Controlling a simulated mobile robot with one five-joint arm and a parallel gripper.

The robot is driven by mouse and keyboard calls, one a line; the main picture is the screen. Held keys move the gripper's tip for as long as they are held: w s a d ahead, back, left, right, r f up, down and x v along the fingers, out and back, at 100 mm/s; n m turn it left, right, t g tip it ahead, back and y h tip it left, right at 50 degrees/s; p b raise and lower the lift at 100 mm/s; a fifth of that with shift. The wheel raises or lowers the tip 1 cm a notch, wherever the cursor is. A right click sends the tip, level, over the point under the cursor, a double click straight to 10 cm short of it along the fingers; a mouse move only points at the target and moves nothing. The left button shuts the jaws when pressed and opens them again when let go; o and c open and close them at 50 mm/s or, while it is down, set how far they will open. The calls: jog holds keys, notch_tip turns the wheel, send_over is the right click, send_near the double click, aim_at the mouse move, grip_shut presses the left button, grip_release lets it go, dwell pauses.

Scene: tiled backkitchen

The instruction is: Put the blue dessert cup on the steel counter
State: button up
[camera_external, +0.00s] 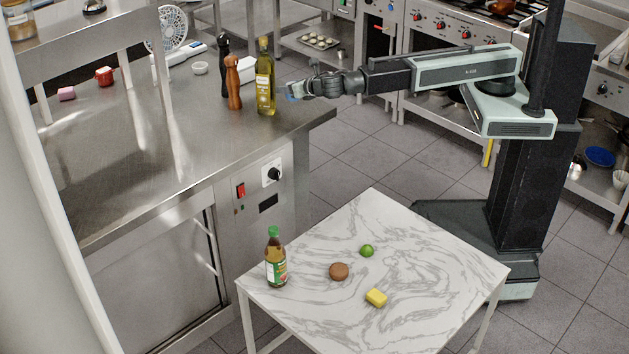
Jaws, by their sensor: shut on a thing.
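The steel counter (130,150) fills the left side of the view. My gripper and the cup appear near the counter's right edge, just right of the oil bottle. I cannot tell the exact height of the cup above the counter or whether it is over the counter's edge.
An oil bottle (264,80), a brown mill (233,84) and a dark mill (224,65) stand close together near my gripper. The counter's front middle is clear. A marble table (430,260) holds a sauce bottle (276,258), a lime (366,251) and other small things.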

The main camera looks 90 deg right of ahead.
aim_at(290, 116)
notch_tip(290, 116, down, 8)
jog(key=b, duration=0.8)
jog(key=shift+f, duration=0.2)
jog(key=shift+r+p, duration=0.25)
jog(key=shift+p, duration=0.05)
jog(key=shift+f, duration=0.2)
jog(key=o, duration=1.4)
jog(key=shift+o, duration=0.2)
jog(key=shift+r, duration=0.1)
jog(key=shift+a+r, duration=0.1)
jog(key=shift+r, duration=0.2)
jog(key=p+v, duration=0.4)
jog(key=v, duration=0.7)
jog(key=shift+s+a+p, duration=0.3)
